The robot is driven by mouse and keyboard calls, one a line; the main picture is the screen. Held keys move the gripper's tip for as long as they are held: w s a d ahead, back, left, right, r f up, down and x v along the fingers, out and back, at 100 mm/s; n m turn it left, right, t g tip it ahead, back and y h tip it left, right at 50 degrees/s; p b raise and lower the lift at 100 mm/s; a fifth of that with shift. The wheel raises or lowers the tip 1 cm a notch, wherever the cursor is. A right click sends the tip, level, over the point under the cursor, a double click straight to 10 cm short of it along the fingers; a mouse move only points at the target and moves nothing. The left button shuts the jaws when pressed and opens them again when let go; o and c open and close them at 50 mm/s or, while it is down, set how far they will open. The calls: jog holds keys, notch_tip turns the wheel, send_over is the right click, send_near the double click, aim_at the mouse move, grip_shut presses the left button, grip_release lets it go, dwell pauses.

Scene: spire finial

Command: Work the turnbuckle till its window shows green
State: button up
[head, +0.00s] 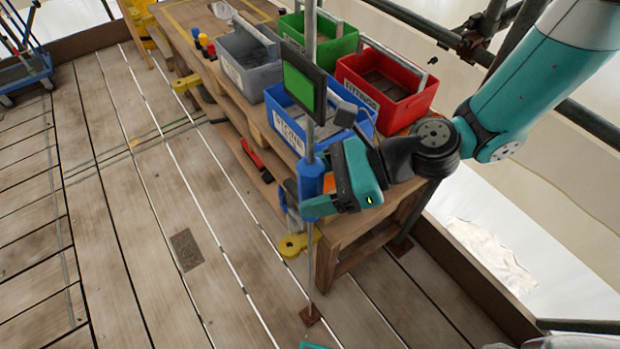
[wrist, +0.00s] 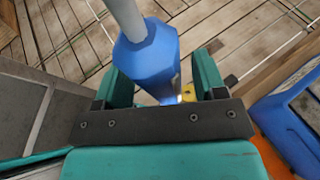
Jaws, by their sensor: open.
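The turnbuckle is a blue faceted body (head: 312,178) on a thin upright grey rod (head: 310,135). In the wrist view the turnbuckle (wrist: 148,58) stands between the two teal fingers of my gripper (wrist: 163,80). The fingers are open around it, with a visible gap on the right; contact on the left cannot be told. In the head view my gripper (head: 325,195) reaches it from the right. A dark-framed panel with a green face (head: 299,85) is on or near the rod above. I cannot make out a window on the blue body itself.
A wooden bench (head: 345,232) stands behind the rod, with blue (head: 285,122), red (head: 415,108), green (head: 345,42) and grey (head: 240,62) crates close to my arm. A yellow clamp (head: 295,244) sits low beside the rod. Plank floor at left is mostly clear.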

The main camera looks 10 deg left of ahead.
jog(key=shift+s+a+f, duration=0.1)
jog(key=shift+a+f, duration=0.05)
jog(key=shift+a, duration=0.1)
jog(key=c, duration=0.9)
jog(key=shift+n, duration=0.3)
jog(key=n+g+h+p, duration=0.1)
jog(key=n+g+p, duration=0.1)
jog(key=g, duration=0.1)
jog(key=shift+n+h, duration=0.3)
jog(key=shift+n+g+h+p, duration=0.55)
jog(key=shift+n+g+h, duration=0.65)
jog(key=shift+n+g, duration=0.15)
jog(key=shift+n, duration=0.25)
